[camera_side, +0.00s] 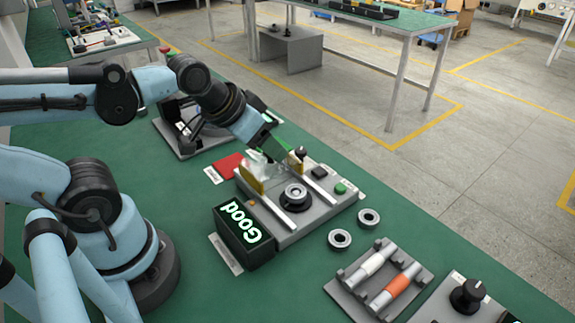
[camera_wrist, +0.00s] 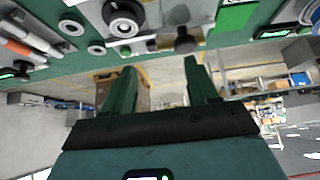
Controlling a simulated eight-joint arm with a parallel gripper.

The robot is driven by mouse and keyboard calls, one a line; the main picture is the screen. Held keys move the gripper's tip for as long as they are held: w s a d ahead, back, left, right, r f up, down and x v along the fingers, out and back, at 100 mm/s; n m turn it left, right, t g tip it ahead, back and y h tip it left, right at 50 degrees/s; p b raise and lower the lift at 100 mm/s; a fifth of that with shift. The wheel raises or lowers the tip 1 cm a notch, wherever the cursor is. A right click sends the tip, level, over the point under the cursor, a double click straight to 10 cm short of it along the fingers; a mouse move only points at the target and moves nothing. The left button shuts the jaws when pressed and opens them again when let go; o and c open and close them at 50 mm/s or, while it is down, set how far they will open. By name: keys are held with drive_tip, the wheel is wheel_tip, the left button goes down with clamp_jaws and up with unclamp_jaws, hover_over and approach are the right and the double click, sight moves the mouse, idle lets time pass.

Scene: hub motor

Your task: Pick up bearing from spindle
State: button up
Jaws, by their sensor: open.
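A grey bearing (camera_side: 294,196) sits around the spindle in the middle of a grey test fixture (camera_side: 318,213). In the wrist view the bearing on its spindle (camera_wrist: 124,19) is at the top edge, left of centre. My gripper (camera_side: 272,150) is above the back left part of the fixture, apart from the bearing and tilted. In the wrist view its two green fingers (camera_wrist: 160,70) are spread with nothing between them. The exact height of the fingers over the fixture is hard to tell.
Two loose bearings (camera_side: 368,217) (camera_side: 339,238) lie on the green table (camera_side: 195,275) right of the fixture. A grey tray (camera_side: 347,285) holds a white and an orange cylinder. A box with a lit "Good" display (camera_side: 243,227) adjoins the fixture. Yellow-faced uprights stand near my gripper.

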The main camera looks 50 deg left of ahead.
sight(296, 192)
idle(0.8)
drive_tip(key=shift+c, duration=0.9)
drive_tip(key=shift+w+d+r+m+g, duration=0.25)
drive_tip(key=shift+m+g, duration=0.05)
drive_tip(key=shift+g, duration=0.1)
drive_tip(key=w+d+r+m+g, duration=0.2)
drive_tip(key=w+d+m+g, duration=0.1)
drive_tip(key=d+m+g, duration=0.25)
drive_tip(key=shift+n+g, duration=0.35)
drive_tip(key=shift+g, duration=0.1)
drive_tip(key=shift+a+f, duration=0.15)
drive_tip(key=shift+f, duration=1.8)
drive_tip(key=shift+a+f, duration=0.2)
drive_tip(key=shift+f, duration=1.7)
drive_tip(key=shift+a+f, duration=0.15)
drive_tip(key=shift+f, duration=1.8)
drive_tip(key=shift+c, duration=0.3)
